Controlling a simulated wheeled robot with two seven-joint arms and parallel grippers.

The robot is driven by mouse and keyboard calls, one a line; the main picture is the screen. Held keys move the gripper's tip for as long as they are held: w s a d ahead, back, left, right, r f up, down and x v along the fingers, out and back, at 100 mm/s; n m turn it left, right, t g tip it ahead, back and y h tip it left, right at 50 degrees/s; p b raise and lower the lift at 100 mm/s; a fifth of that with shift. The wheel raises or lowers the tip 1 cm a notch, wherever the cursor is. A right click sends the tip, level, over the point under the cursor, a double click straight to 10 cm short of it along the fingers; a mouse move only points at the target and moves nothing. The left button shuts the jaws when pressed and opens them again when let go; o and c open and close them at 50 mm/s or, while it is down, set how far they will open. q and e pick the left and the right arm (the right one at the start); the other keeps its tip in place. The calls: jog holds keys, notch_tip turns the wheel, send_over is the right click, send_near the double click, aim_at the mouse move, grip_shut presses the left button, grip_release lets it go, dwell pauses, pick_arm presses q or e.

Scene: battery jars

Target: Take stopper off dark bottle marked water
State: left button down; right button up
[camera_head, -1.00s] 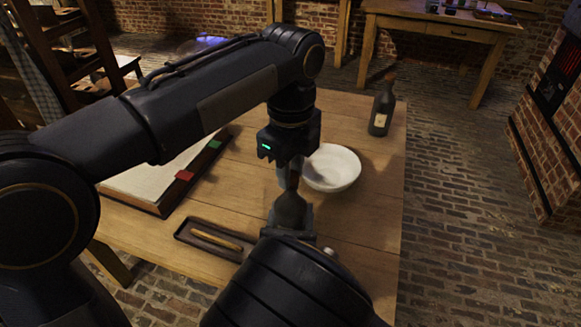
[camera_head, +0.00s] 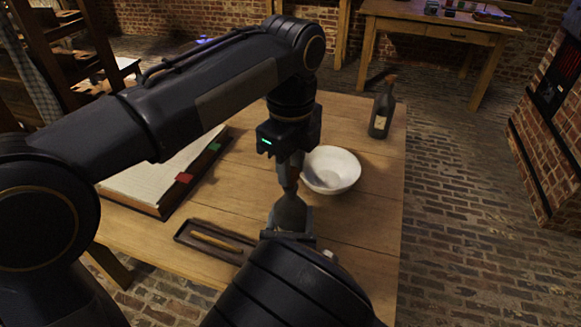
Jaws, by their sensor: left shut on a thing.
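A dark grey bottle (camera_head: 289,214) stands upright near the middle of the table, partly hidden by my arms. No label shows on the side I see. My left gripper (camera_head: 288,176) points straight down over it and is shut at its top; the stopper is hidden between the fingers. My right arm comes in from the bottom, and my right gripper (camera_head: 287,235) is at the lower part of this bottle. Its fingers are mostly hidden. A second dark bottle (camera_head: 380,112) with a pale label and brownish top stands at the back right; its writing is too small to read.
A white bowl (camera_head: 331,170) sits just right of my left gripper. An open book (camera_head: 155,180) lies at the left, and a dark tray (camera_head: 190,239) with a thin yellowish stick lies in front. The table (camera_head: 365,215) is bare at the right.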

pick_arm(q)
jog(key=shift+r, duration=0.45)
jog(key=shift+r, duration=2)
pick_arm(e)
jog(key=o, duration=1.5)
jog(key=shift+c, duration=0.2)
